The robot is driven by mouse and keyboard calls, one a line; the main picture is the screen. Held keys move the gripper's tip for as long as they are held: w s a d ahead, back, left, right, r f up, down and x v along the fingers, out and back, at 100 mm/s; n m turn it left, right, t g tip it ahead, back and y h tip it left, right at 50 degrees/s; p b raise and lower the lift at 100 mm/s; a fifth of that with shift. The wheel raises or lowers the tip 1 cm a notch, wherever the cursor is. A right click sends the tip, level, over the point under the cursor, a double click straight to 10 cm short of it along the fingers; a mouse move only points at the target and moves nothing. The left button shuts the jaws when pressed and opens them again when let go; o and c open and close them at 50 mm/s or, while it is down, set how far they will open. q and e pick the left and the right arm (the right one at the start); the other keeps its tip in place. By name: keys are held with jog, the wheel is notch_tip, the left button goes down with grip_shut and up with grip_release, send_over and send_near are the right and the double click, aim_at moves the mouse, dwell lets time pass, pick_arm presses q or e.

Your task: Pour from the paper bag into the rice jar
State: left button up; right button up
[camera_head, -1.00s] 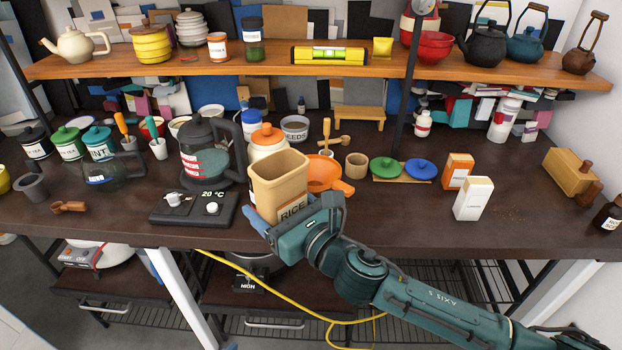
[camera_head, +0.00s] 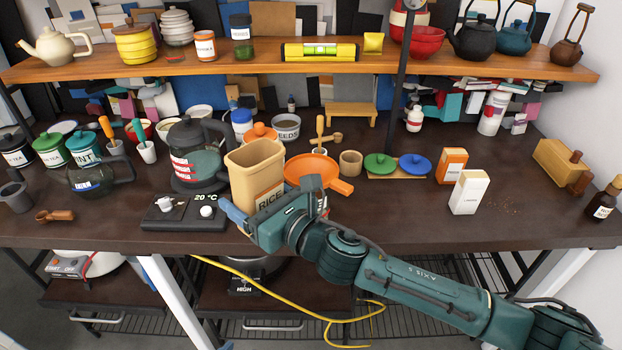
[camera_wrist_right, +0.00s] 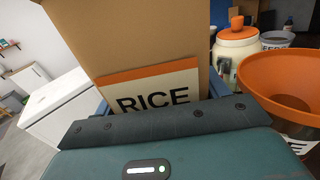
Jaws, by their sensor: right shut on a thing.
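The tan paper bag (camera_head: 257,166), labelled RICE, is open at the top and close to upright in the head view. My right gripper (camera_head: 250,220) is shut on its lower part; the bag also fills the middle of the right wrist view (camera_wrist_right: 150,40). A wide orange funnel (camera_head: 308,168) is just right of the bag and apart from it. In the wrist view the funnel (camera_wrist_right: 285,85) sits above a pale labelled container (camera_wrist_right: 302,146), probably the rice jar, mostly hidden by the funnel and my gripper. The bag's contents are not visible. My left gripper is not in view.
A cream jar with an orange lid (camera_head: 260,132) stands behind the bag. A glass kettle (camera_head: 195,160) and a black scale-like panel (camera_head: 185,212) are to the left. A wooden cup (camera_head: 350,163) and white carton (camera_head: 468,192) are right. The front right tabletop is fairly clear.

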aim_at(256, 180)
jog(key=shift+r+m, duration=0.4)
jog(key=shift+m, duration=0.4)
jog(key=shift+f+m+b, duration=0.2)
jog(key=shift+m+b, duration=0.2)
jog(key=shift+w+d+f+m, duration=0.1)
jog(key=shift+w+m, duration=0.05)
jog(key=shift+m, duration=0.35)
jog(key=shift+r+m, duration=0.5)
jog(key=shift+w+d+r+m, duration=0.2)
jog(key=shift+r+m, duration=0.25)
jog(key=shift+m, duration=0.15)
jog(key=shift+w+d+r+m, duration=0.15)
jog(key=shift+r+m, duration=0.25)
jog(key=shift+m, duration=0.2)
jog(key=shift+a+f+m, duration=0.1)
jog(key=shift+m, duration=0.8)
jog(key=shift+s+a+m, duration=0.15)
jog(key=shift+s+m, duration=0.1)
jog(key=shift+m, duration=0.75)
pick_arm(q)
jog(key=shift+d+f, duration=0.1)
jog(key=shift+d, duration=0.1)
pick_arm(e)
jog(key=shift+m, duration=0.5)
